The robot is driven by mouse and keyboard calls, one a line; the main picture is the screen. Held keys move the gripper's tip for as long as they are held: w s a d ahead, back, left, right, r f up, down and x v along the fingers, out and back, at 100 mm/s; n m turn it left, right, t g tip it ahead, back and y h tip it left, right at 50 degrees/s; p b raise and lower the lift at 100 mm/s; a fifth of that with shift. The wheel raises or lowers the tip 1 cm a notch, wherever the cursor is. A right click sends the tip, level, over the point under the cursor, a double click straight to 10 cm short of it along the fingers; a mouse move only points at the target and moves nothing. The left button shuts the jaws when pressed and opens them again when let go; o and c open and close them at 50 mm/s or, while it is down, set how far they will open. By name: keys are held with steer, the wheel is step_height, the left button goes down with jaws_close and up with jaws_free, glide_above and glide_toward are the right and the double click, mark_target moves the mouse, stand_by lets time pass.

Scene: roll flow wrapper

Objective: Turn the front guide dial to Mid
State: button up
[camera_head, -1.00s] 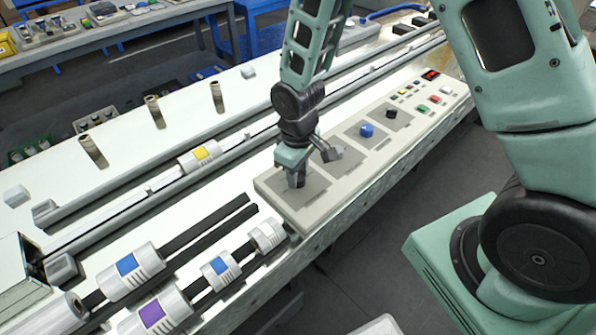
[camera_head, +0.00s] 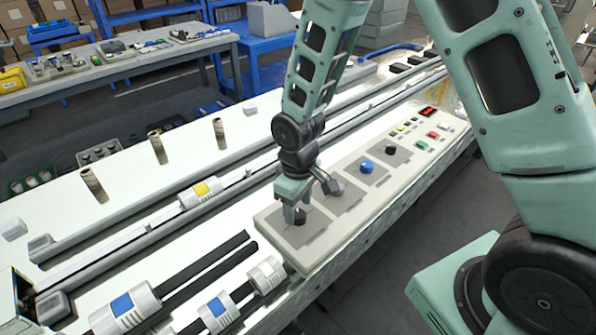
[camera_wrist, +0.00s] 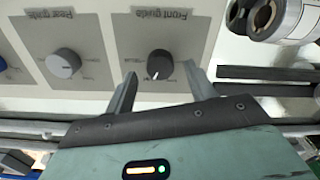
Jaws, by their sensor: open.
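The front guide dial (camera_wrist: 160,64) is a round black knob on a grey plate, seen upside down in the wrist view under the label "Front guide". Its white pointer line points toward the bottom of that view, slightly left. The scale words around it are too small to read. In the head view the dial (camera_head: 299,216) is partly hidden by my gripper. My gripper (camera_wrist: 161,78) is open, with one finger on either side of the dial's lower edge in the wrist view. It holds nothing. I cannot tell whether the fingers touch the dial.
The grey rear guide dial (camera_wrist: 63,62) sits on the neighbouring plate. Farther along the panel are a blue knob (camera_head: 366,167), a black knob (camera_head: 391,150) and several buttons.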

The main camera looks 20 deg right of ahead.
mark_target(298, 214)
step_height(298, 214, up, 16)
steer(key=shift+f, duration=0.15)
stand_by(0.5)
steer(key=s+a, duration=0.3)
steer(key=s, duration=0.7)
steer(key=s+a+r+n, duration=0.1)
steer(key=s+a, duration=0.2)
steer(key=s, duration=0.7)
steer(key=shift+y, duration=0.3)
steer(key=shift+a+r, duration=0.1)
steer(key=shift+a, duration=0.05)
steer(key=shift+c, duration=0.3)
